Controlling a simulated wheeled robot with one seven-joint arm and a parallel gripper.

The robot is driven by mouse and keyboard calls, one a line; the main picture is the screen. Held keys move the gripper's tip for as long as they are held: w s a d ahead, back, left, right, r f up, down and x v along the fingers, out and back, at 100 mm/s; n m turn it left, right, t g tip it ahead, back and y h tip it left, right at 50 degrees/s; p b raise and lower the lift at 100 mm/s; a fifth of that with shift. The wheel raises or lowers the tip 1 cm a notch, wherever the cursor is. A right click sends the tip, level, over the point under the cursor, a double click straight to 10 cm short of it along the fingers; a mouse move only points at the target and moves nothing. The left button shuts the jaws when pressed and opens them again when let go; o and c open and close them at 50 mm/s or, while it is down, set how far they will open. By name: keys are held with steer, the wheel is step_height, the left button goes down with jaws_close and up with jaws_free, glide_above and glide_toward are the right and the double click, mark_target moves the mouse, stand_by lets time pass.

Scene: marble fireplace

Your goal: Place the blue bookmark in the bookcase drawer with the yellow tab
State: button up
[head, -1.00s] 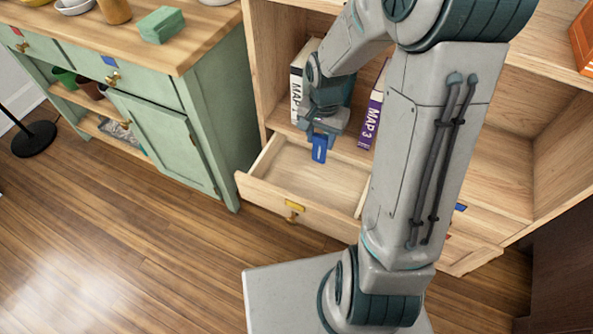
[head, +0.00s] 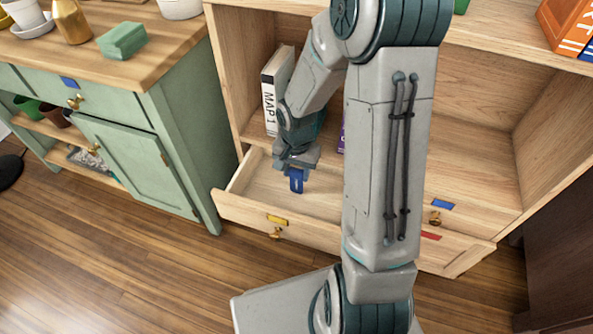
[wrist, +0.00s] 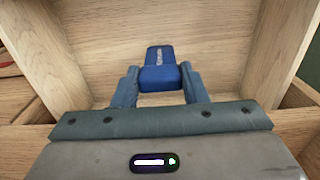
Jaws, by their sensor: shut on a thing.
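The blue bookmark (head: 296,180) hangs from my gripper (head: 296,168) in the head view, over the inside of an open drawer. In the wrist view the bookmark (wrist: 160,70) sits between the two fingers of my gripper (wrist: 160,84), which is shut on it. The open drawer (head: 240,207) is the lower left one of the bookcase. Its front carries the yellow tab (head: 277,220) above a round knob. In the wrist view the drawer's wooden floor and walls surround the bookmark. Whether the bookmark touches the drawer floor is hard to tell.
A white book marked MAP 1 (head: 272,95) stands on the shelf behind the drawer; a purple book (head: 341,135) is mostly hidden by my arm. Drawers with a blue tab (head: 443,203) and a red tab (head: 431,236) lie to the right. A green cabinet (head: 150,165) stands left.

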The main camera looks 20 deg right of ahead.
steer(key=shift+f, duration=0.15)
steer(key=o, duration=0.9)
steer(key=shift+o, duration=0.2)
step_height(320, 180, up, 12)
steer(key=f+p, duration=0.1)
steer(key=p, duration=0.4)
steer(key=s+r+n+t, duration=0.1)
steer(key=s+r+n, duration=0.6)
steer(key=s+r, duration=0.4)
steer(key=shift+s+a+r, duration=0.25)
steer(key=shift+s+a, duration=0.2)
steer(key=shift+s, duration=1.25)
